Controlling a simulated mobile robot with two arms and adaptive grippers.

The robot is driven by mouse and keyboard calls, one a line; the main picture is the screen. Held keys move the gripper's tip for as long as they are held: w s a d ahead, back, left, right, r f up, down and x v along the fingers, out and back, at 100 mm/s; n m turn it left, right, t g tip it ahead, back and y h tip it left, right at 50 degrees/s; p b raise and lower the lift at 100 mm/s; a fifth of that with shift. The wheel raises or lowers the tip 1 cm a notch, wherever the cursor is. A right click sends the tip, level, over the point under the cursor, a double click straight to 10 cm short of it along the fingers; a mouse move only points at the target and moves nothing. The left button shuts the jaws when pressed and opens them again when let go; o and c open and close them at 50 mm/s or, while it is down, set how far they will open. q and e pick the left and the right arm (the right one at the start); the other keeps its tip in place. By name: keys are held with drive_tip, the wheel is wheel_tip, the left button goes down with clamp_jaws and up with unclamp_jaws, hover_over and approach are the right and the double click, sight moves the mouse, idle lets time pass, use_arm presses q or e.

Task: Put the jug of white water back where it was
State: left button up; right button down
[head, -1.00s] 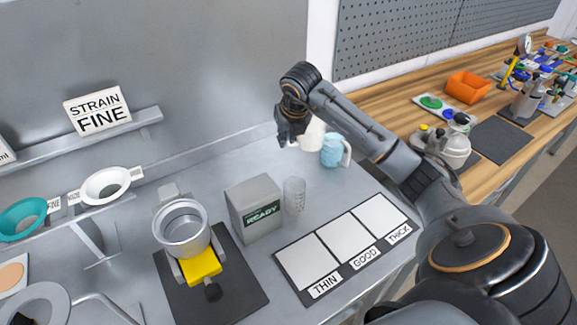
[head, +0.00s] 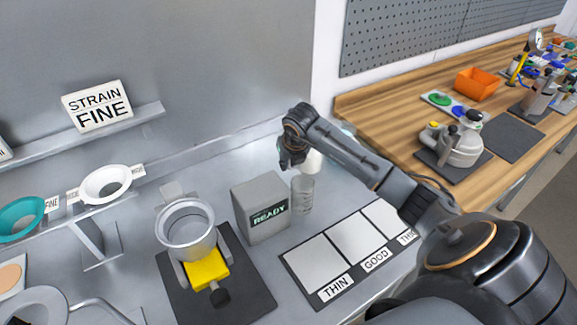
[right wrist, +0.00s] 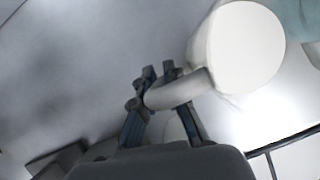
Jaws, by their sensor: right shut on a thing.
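The white jug (head: 313,161) is partly hidden behind my right gripper (head: 291,160) in the head view, near the back of the grey bench. In the right wrist view, my right gripper (right wrist: 165,80) is shut on the handle of the white jug (right wrist: 240,50), whose round white face fills the upper right. Whether the jug touches the bench cannot be told. A pale blue jug (head: 348,129) is mostly hidden behind my right arm. Its edge shows at the right of the wrist view (right wrist: 293,18). My left gripper is not in view.
A clear beaker (head: 303,193) stands close in front of the white jug, beside the grey READY box (head: 262,208). A mat marked THIN, GOOD, THICK (head: 316,262) lies at the front. A metal cup (head: 187,229) stands left. The back wall is close behind.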

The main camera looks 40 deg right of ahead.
wheel_tip(320, 180, down, 2)
drive_tip(key=shift+f, duration=0.2)
drive_tip(key=c, duration=1.4)
unclamp_jaws()
drive_tip(key=b+v, duration=0.2)
drive_tip(key=v, duration=1)
drive_tip(key=shift+a+r, duration=0.1)
